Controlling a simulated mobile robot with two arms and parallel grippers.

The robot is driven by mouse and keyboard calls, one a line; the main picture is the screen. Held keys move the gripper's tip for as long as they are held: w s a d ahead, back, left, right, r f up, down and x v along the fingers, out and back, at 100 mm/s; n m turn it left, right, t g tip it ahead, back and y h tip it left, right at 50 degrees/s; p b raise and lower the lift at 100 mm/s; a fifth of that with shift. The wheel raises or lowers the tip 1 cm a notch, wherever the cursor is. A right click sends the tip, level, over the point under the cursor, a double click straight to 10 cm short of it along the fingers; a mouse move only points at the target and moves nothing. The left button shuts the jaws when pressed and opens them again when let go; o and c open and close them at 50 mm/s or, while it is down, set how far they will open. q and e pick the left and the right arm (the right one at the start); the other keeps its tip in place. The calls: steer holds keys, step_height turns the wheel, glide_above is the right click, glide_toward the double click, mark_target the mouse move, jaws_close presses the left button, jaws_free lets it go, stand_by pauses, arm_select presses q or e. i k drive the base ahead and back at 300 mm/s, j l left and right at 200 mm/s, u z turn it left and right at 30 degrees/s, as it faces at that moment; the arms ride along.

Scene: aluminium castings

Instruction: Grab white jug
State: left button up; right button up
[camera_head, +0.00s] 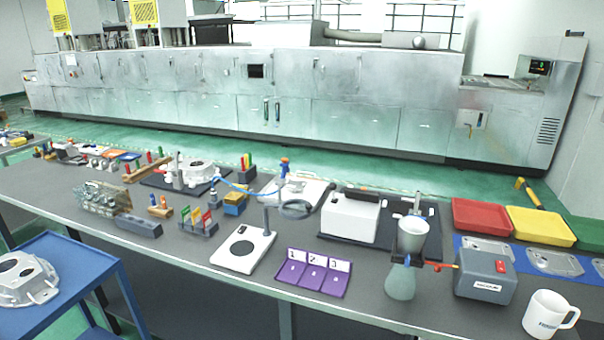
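Neither of my grippers shows in the head view.
A grey box with a red switch (485,276) stands just left of the jug. Red (482,219) and yellow (540,227) trays lie behind it. A purple numbered holder (312,273) lies further left. A blue cart (75,252) with a casting (25,280) stands at the left.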

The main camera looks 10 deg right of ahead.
mark_target(546, 311)
steer(key=z, duration=1.9)
steer(key=i+l, duration=0.1)
steer(key=i, duration=0.2)
steer(key=i+l+u, duration=0.15)
steer(key=i+j, duration=0.05)
steer(key=i, duration=0.1)
